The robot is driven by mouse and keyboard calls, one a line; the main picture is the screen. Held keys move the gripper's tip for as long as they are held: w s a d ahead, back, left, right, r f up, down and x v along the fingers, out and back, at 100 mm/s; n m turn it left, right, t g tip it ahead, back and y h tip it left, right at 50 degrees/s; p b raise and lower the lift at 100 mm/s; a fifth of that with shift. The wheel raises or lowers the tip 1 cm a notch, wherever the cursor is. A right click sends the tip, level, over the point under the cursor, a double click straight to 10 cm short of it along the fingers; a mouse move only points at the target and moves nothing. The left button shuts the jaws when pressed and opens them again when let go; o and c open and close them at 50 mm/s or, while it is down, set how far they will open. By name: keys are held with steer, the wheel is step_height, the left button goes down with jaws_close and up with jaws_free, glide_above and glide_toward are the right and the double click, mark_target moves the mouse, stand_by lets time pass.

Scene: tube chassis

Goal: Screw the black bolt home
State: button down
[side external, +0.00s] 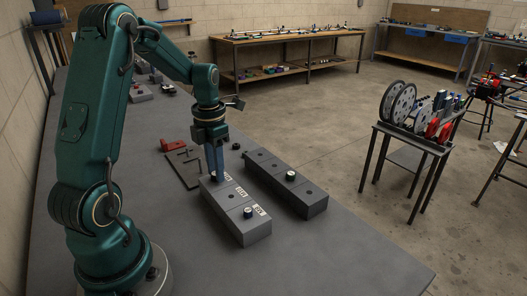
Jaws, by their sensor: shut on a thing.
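My gripper (216,174) points straight down at the far end of the light grey block (243,232), which has white labels on its top. The blue fingers are shut, with their tips at the block's top near the far label. The black bolt is hidden between the fingers, so its depth in the hole cannot be seen. Another bolt with a dark, light-rimmed head (248,212) stands in the near part of the same block.
A darker grey block (318,207) lies parallel on the right, with holes and one light-rimmed bolt (290,176). Black L-shaped tools (182,177) and a red part (172,145) lie left of my gripper. The near right bench top is clear.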

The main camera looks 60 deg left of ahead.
steer(key=shift+m, duration=0.4)
steer(key=m, duration=0.3)
steer(key=shift+f+m, duration=0.1)
steer(key=shift+m, duration=0.8)
steer(key=m, duration=0.2)
steer(key=shift+m, duration=1.5)
steer(key=m, duration=0.2)
steer(key=shift+m, duration=1.6)
